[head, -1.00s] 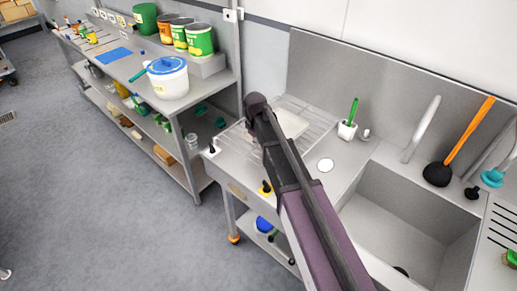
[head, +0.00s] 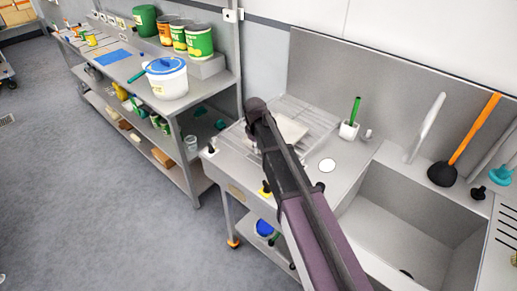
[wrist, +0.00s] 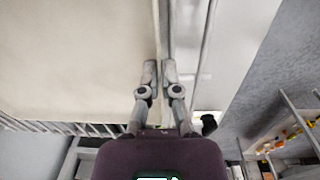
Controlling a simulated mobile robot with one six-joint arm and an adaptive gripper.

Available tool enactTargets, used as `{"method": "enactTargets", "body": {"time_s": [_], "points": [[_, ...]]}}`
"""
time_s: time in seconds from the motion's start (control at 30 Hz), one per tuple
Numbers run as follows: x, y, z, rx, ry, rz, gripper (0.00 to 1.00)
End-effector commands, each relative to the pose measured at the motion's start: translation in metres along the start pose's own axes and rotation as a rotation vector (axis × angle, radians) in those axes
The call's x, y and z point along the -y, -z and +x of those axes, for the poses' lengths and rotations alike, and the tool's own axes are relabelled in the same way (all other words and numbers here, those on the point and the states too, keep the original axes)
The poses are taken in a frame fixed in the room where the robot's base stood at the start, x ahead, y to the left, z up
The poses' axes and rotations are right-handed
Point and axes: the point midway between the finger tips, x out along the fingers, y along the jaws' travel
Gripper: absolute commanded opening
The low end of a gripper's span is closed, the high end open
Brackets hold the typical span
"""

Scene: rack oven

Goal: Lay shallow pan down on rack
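The shallow pan (head: 291,128) is pale and lies roughly level over the wire rack (head: 318,112) beside the sink, partly hidden behind my arm in the head view. In the wrist view the pan (wrist: 75,55) fills the left side as a broad beige surface. My gripper (wrist: 160,68) has its two fingertips close together on either side of the pan's rim, holding it. In the head view the fingertips are hidden by my arm. Rack wires (wrist: 40,126) show just past the pan's edge. I cannot tell whether the pan's underside touches them.
A sink basin (head: 410,225) is right of the rack. A shelf bench (head: 205,95) with a blue-lidded bucket (head: 167,80) is at left.

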Motion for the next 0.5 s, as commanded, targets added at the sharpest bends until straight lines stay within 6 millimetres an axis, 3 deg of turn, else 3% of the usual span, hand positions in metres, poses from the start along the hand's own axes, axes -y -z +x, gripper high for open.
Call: {"method": "enactTargets", "body": {"time_s": [0.07, 0.1, 0.2, 0.5], "points": [[-0.0001, 0.0000, 0.0032, 0.000, -0.001, 0.000, 0.00], [0.0000, 0.0000, 0.0019, 0.000, 0.000, 0.000, 0.16], [0.0000, -0.0001, 0.0017, 0.000, 0.000, 0.000, 0.43], [-0.0001, -0.0002, 0.0017, 0.000, 0.000, 0.000, 0.43]]}}
